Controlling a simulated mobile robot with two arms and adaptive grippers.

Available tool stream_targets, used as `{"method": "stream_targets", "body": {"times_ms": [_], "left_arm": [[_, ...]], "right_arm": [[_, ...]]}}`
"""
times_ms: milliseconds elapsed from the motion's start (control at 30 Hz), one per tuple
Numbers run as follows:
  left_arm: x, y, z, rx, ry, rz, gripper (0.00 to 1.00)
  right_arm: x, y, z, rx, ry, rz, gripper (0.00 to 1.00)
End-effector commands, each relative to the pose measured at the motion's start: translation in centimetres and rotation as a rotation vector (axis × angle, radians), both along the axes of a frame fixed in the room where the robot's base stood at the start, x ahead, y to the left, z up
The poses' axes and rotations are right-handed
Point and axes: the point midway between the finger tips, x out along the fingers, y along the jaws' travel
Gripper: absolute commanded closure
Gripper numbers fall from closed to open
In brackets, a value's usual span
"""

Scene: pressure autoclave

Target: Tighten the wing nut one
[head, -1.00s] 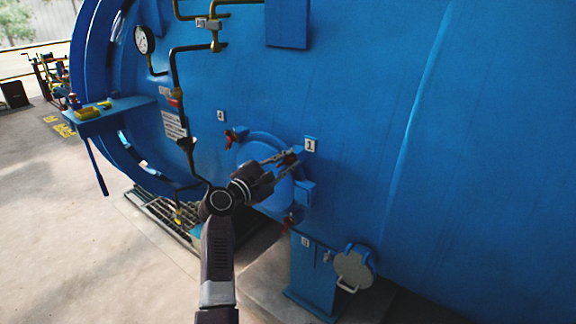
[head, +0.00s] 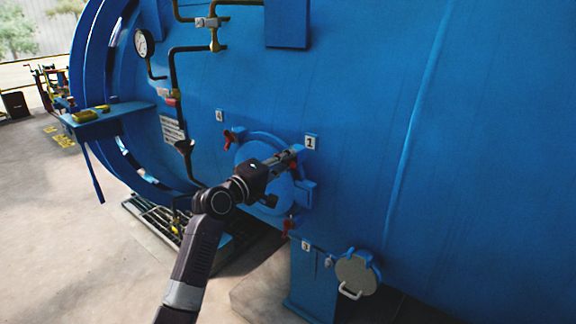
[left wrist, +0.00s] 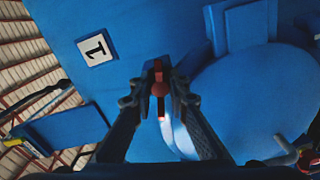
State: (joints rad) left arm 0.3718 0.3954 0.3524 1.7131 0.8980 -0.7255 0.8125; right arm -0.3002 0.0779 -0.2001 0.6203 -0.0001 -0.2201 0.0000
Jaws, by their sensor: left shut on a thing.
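Wing nut one is a small red nut (left wrist: 160,89) beside the white label 1 (left wrist: 96,48) on the blue vessel; the label also shows in the head view (head: 311,142). My left gripper (left wrist: 158,85) is shut on the wing nut, with one finger on each side of it. In the head view the left gripper (head: 292,156) reaches the upper right edge of the round blue hatch cover (head: 254,150) and hides most of the nut. My right gripper is not in view.
Another red wing nut (head: 231,136) sits by label 4 (head: 219,115), and one more (head: 289,225) is below the hatch. A grey round cap (head: 356,273) hangs at lower right. Pipes (head: 173,75) and a gauge (head: 144,42) are left of the hatch.

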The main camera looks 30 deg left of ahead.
Motion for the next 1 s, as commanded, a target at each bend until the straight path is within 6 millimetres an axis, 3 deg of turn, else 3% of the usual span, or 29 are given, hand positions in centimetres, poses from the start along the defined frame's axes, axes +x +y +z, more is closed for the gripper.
{"method": "stream_targets", "body": {"times_ms": [500, 1000], "left_arm": [[0.0, 0.1, -0.6, 0.492, -0.032, -0.002, 1.00], [0.0, 0.1, -0.5, 0.962, -0.068, -0.004, 1.00]], "right_arm": [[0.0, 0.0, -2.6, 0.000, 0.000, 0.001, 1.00], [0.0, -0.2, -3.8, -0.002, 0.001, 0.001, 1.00]]}}
